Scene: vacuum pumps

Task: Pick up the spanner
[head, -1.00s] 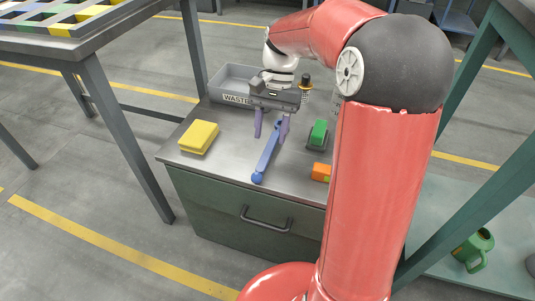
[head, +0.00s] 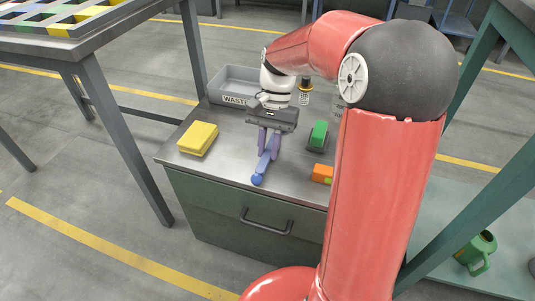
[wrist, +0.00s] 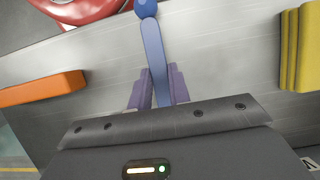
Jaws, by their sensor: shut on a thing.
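The blue spanner (head: 258,178) lies on the metal top of the green cabinet (head: 225,168), its rounded end toward the front edge. My gripper (head: 268,154) is over its far part, with the purple fingers shut on it from both sides. In the wrist view the spanner (wrist: 154,50) runs up from between the fingers (wrist: 158,92), its rounded end at the top edge. The far end is hidden under the gripper body. I cannot tell whether the spanner is clear of the surface.
A yellow block (head: 198,138) lies to the left. A green item (head: 319,133) and an orange box (head: 322,173) lie to the right, close to my arm. A grey waste bin (head: 236,84) and a dark bottle with an amber lower part (head: 305,88) stand behind.

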